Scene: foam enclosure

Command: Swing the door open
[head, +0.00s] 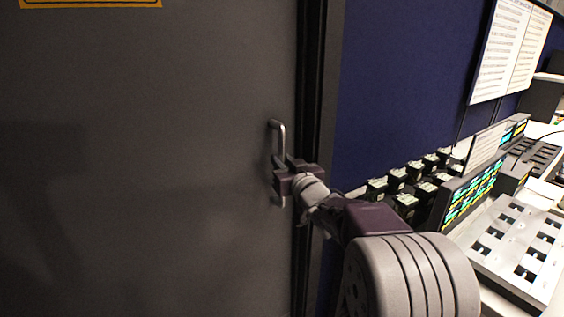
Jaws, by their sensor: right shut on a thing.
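A large dark grey door (150,160) fills the left half of the head view. It looks closed against its dark frame (318,110). A metal bar handle (278,133) stands upright near the door's right edge. My right gripper (281,177) is shut on the lower part of the handle and hides that part. My right arm reaches to it from the lower right. My left gripper is not in view.
A dark blue wall (400,80) is right of the door frame. On the right, a bench carries several small dark devices, a panel with lit labels (473,195) and a pale slotted tray (515,245). Paper sheets (500,50) hang above. A yellow sign (90,3) is on the door.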

